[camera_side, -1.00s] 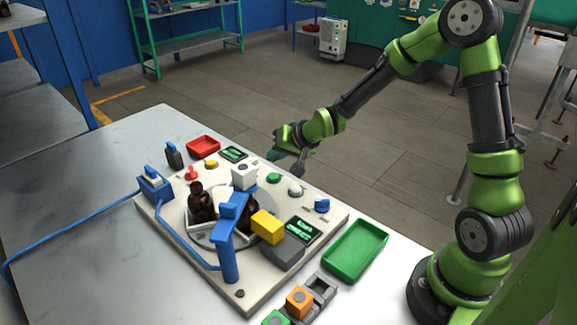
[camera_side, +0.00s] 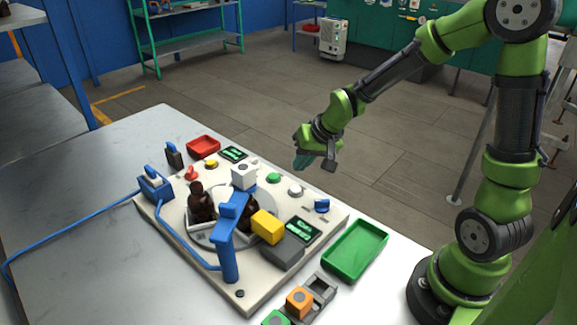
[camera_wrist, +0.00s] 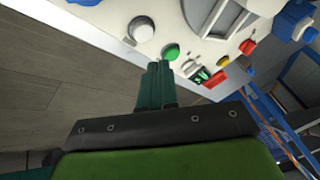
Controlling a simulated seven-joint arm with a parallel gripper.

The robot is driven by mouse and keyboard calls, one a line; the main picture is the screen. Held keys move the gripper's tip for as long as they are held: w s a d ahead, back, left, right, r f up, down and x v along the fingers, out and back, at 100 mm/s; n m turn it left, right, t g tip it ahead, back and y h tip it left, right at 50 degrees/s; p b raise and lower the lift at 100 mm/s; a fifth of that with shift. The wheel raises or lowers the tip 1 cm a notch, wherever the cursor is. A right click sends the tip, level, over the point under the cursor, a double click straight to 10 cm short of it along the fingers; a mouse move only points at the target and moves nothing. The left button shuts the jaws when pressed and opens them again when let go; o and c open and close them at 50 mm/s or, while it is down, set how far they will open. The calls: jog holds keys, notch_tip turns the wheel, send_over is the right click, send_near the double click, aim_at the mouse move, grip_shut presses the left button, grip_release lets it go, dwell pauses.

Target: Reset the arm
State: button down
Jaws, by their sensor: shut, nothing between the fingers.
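My gripper (camera_side: 303,161) is raised in the air off the far right edge of the white panel board (camera_side: 262,279) in the side view. In the wrist view its two teal fingers (camera_wrist: 156,86) are together with nothing between them. They point toward the board's edge, near a green button (camera_wrist: 171,52) and a white round knob (camera_wrist: 141,29). Two dark amber bottles (camera_side: 201,204) stand on the round plate in the board's middle. A blue post with an arm (camera_side: 229,250) partly hides one of them. My gripper touches nothing.
A green tray (camera_side: 355,250) lies right of the board, and a red tray (camera_side: 203,146) lies beyond it. A holder with an orange block (camera_side: 299,301) is at the front. A blue cable (camera_side: 70,225) crosses the table's left side. The air around my gripper is free.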

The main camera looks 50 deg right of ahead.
jog(key=s+a+r+n+t+y, duration=0.1)
jog(key=s+a+r, duration=0.4)
jog(key=s+r, duration=0.9)
jog(key=s+n, duration=0.1)
jog(key=s, duration=0.2)
jog(key=shift+a+n, duration=0.3)
jog(key=shift+a, duration=0.05)
